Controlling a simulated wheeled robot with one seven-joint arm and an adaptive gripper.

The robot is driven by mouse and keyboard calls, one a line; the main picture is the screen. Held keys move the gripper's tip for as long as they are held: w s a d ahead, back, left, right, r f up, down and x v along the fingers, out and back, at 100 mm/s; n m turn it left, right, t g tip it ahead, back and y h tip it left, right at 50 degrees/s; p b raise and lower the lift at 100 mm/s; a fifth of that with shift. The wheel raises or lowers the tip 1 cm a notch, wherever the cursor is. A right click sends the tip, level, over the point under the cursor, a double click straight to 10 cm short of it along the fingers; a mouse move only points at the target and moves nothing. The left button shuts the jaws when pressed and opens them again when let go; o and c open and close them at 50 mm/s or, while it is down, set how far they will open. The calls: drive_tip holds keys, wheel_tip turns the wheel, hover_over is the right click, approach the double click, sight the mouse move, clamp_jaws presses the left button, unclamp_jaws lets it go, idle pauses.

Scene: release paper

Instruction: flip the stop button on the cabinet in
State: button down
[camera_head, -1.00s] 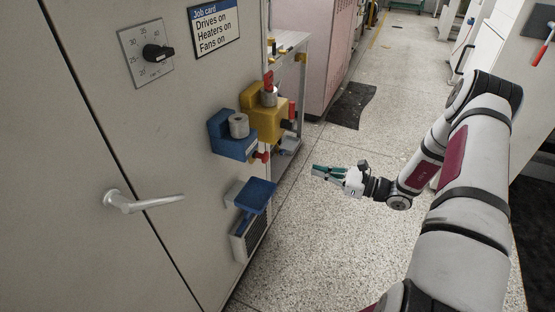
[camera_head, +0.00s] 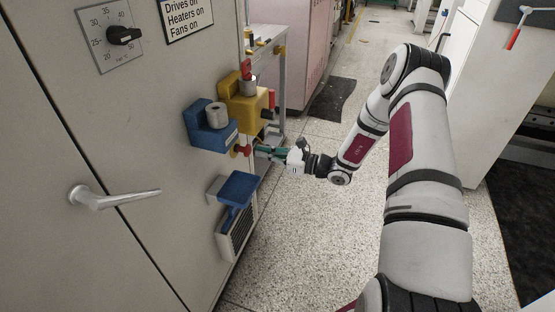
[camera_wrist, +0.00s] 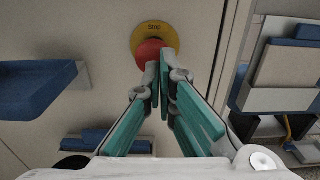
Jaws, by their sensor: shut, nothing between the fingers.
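The stop button is a red mushroom head (camera_wrist: 150,53) on a round yellow plate marked "Stop" (camera_wrist: 152,29), on the cabinet face in the wrist view. In the head view the red button (camera_head: 243,150) shows small, below the yellow box and beside the blue holder. My gripper (camera_wrist: 164,66) is shut and empty, with its teal fingers pointing at the button. The fingertips cover the button's lower right edge in the wrist view; whether they touch it I cannot tell. In the head view my gripper (camera_head: 260,151) is just right of the button.
The cabinet (camera_head: 130,120) carries a black dial (camera_head: 124,36), a lever handle (camera_head: 112,196), a blue holder with a roll (camera_head: 208,130), a yellow box (camera_head: 243,105) and a lower blue flap (camera_head: 235,188) over a vent.

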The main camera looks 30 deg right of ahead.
drive_tip(key=shift+w+a, duration=0.45)
drive_tip(key=shift+a, duration=0.05)
drive_tip(key=shift+x, duration=1)
drive_tip(key=p+v, duration=0.2)
drive_tip(key=v, duration=1.2)
drive_tip(key=shift+p, duration=0.35)
drive_tip(key=shift+d, duration=0.1)
drive_tip(key=shift+r, duration=0.15)
